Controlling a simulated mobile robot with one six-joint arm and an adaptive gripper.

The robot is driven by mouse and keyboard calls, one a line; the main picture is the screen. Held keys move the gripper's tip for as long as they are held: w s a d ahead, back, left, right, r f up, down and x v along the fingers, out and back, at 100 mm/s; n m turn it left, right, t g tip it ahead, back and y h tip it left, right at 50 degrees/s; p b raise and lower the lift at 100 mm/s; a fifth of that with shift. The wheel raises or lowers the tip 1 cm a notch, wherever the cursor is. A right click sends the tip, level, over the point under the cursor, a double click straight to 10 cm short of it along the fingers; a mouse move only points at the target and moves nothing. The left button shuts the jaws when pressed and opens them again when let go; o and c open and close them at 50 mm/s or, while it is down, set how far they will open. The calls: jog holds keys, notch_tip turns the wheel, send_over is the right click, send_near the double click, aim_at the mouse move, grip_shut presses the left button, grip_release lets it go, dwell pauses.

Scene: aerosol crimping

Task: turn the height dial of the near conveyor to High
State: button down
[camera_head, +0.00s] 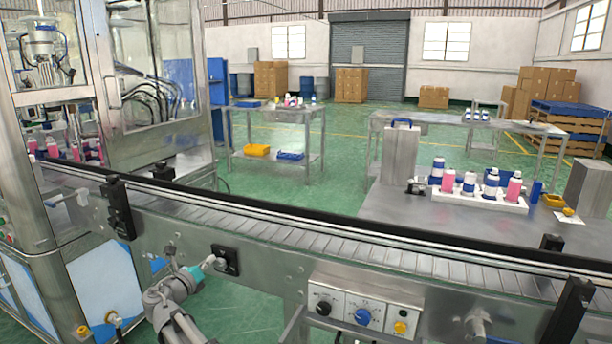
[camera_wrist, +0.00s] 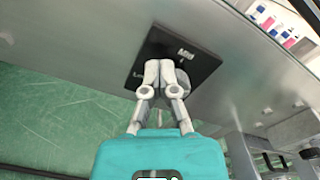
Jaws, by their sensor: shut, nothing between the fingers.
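The near conveyor (camera_head: 330,245) runs across the head view with a slatted belt and a steel side. A black square plate (camera_head: 231,254) is on its side, left of centre. My gripper (camera_head: 213,261), teal with grey fingers, is at the plate. In the wrist view its fingertips (camera_wrist: 160,68) are together over the plate; contact cannot be told.
A control box with a black knob (camera_head: 323,308), a blue knob (camera_head: 363,316) and a yellow button (camera_head: 400,327) hangs on the conveyor side, to the right. A steel machine (camera_head: 50,200) stands at the left. A bottle tray (camera_head: 480,202) lies on a table beyond the belt.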

jog(key=shift+s+d+r+p, duration=0.25)
jog(key=shift+d+r+p, duration=0.1)
jog(key=shift+d, duration=0.3)
jog(key=shift+s+d+r, duration=0.1)
jog(key=shift+s+d, duration=0.15)
jog(key=shift+d, duration=0.2)
dwell(0.4)
jog(key=shift+w+a+r+p, duration=0.1)
jog(key=shift+r+p, duration=0.3)
jog(key=shift+p, duration=0.1)
jog(key=shift+a, duration=0.1)
dwell(0.3)
jog(key=v, duration=0.6)
dwell(0.3)
dwell(0.4)
jog(key=shift+a+f+b, duration=0.2)
jog(key=shift+a+b, duration=0.05)
jog(key=shift+a, duration=0.25)
jog(key=shift+a+f+b, duration=0.2)
jog(key=shift+a, duration=0.25)
